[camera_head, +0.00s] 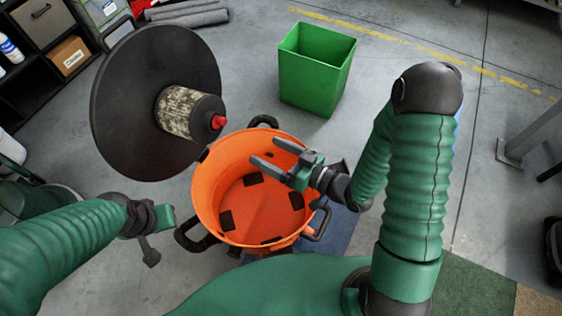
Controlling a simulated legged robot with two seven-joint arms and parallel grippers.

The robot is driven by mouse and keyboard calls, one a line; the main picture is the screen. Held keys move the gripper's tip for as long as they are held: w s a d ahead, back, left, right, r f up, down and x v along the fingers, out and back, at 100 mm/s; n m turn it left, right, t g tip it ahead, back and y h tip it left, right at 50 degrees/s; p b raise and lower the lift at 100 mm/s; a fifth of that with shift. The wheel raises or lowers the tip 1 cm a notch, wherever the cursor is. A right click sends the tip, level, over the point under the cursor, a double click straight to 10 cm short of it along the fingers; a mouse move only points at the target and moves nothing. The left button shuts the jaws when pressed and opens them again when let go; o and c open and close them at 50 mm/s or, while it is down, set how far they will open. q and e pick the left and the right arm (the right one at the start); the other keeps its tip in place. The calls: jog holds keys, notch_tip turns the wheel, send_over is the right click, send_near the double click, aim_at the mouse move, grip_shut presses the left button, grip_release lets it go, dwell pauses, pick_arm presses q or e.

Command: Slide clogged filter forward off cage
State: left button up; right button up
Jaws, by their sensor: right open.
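The clogged filter (175,112) is a dirty, mottled cylinder mounted on the underside of a large black disc (130,110) at the upper left. A red cap (218,122) shows at the filter's end, and the cage is not clearly seen. My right gripper (268,154) is open and empty over the orange tub, its fingers pointing left toward the filter but apart from it. My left gripper (158,238) is at the left, below the disc and apart from the filter. Its fingers show too poorly to tell their state.
The orange tub (207,180) has black pads inside and black handles. A green bin (312,75) stands behind it on the grey floor. A shelf (50,45) with boxes and bottles is at the upper left. Metal legs (525,140) stand at the right.

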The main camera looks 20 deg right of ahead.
jog(key=b, duration=0.3)
send_near(218, 125)
jog(key=shift+y, duration=0.4)
jog(key=x, duration=0.9)
jog(key=shift+d+f, duration=0.15)
jog(key=shift+f, duration=0.15)
jog(key=shift+w, duration=0.15)
pick_arm(q)
jog(key=f, duration=0.4)
jog(key=shift+s+a+f, duration=0.2)
jog(key=shift+s, duration=0.1)
pick_arm(e)
jog(key=shift+c, duration=0.4)
